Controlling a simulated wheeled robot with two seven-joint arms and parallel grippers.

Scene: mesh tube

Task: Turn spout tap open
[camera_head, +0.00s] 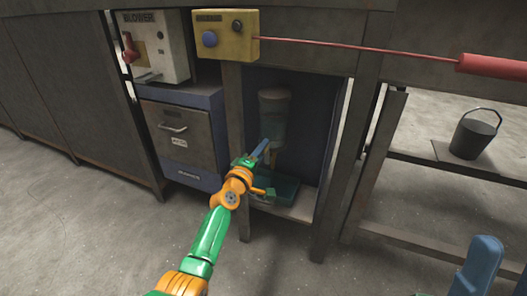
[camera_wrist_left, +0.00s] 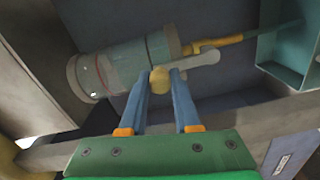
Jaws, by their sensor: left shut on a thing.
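A pale grey cylindrical tank (camera_head: 273,125) stands inside the open cabinet in the head view. It shows tilted in the left wrist view (camera_wrist_left: 125,67), with a yellow spout (camera_wrist_left: 217,42) at its lower end. The tap has a grey lever (camera_wrist_left: 205,58) and a round yellow knob (camera_wrist_left: 160,82). My left gripper (camera_head: 262,155) reaches into the cabinet in the head view. In the left wrist view its blue fingers (camera_wrist_left: 160,86) stand on both sides of the knob, shut on it. Blue parts at the lower right edge look like my right gripper (camera_head: 484,266), cut off by the frame.
A teal tray (camera_head: 286,188) lies on the cabinet floor below the spout. Cabinet posts and walls stand close on both sides. A drawer unit (camera_head: 180,140) and a white blower box (camera_head: 158,48) are at left. A yellow box (camera_head: 226,38) with a red rod is above; a bucket (camera_head: 474,137) is at right.

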